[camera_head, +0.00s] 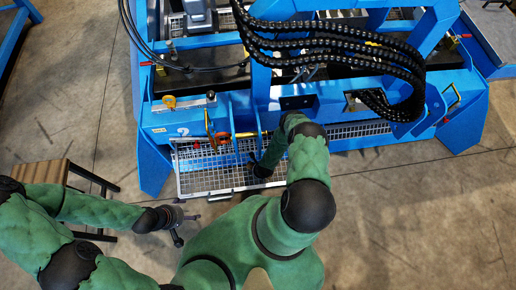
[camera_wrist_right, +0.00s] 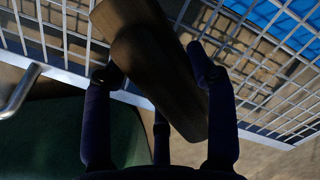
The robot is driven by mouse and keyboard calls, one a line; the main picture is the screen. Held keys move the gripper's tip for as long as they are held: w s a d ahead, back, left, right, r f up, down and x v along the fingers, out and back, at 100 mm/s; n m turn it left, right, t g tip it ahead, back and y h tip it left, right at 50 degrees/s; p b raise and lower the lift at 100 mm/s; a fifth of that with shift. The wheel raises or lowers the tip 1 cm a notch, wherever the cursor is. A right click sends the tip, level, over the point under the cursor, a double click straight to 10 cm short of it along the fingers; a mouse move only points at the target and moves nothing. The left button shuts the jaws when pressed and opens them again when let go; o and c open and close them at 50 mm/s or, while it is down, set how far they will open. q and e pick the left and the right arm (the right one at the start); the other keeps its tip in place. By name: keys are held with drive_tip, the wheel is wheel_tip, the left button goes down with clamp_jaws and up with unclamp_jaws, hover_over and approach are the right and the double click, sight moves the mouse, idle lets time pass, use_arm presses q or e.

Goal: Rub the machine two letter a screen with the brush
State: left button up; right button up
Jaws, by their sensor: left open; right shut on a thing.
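The screen (camera_head: 205,181) is a pale metal mesh in a frame, pulled out at the front of the blue machine (camera_head: 235,118). A white mark like a "2" shows on the machine above it; I cannot make out a letter. My right gripper (camera_head: 258,170) is over the right part of the screen. In the right wrist view, my right gripper (camera_wrist_right: 155,85) is shut on the brush (camera_wrist_right: 160,70), a dark brown block tilted between the fingers. The mesh (camera_wrist_right: 265,65) lies behind it; whether the brush touches it I cannot tell. My left gripper (camera_head: 180,218) is open and empty, left of the screen.
A wooden-topped stand (camera_head: 42,172) with dark legs is at the left. Black cable chains (camera_head: 340,52) hang over the machine. A red and an orange part (camera_head: 221,138) sit just above the screen. The concrete floor (camera_head: 410,220) at the right is clear.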

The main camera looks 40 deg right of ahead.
sight(281, 169)
drive_tip(key=shift+w+d+f, duration=0.1)
drive_tip(key=shift+w+f, duration=0.05)
drive_tip(key=shift+f, duration=0.45)
drive_tip(key=shift+d, duration=0.15)
drive_tip(key=shift+s+d+r, duration=0.1)
drive_tip(key=shift+s+d, duration=0.35)
drive_tip(key=shift+d, duration=0.25)
drive_tip(key=shift+s+d, duration=0.45)
drive_tip(key=shift+d, duration=0.2)
drive_tip(key=shift+s+d, duration=0.45)
drive_tip(key=shift+d, duration=0.35)
drive_tip(key=shift+s+d, duration=0.4)
drive_tip(key=shift+d, duration=0.4)
drive_tip(key=shift+s+d, duration=0.55)
drive_tip(key=shift+d, duration=0.5)
drive_tip(key=shift+s+d, duration=0.55)
drive_tip(key=shift+d, duration=0.45)
drive_tip(key=shift+s+d, duration=0.55)
drive_tip(key=shift+d, duration=0.5)
drive_tip(key=shift+a, duration=0.1)
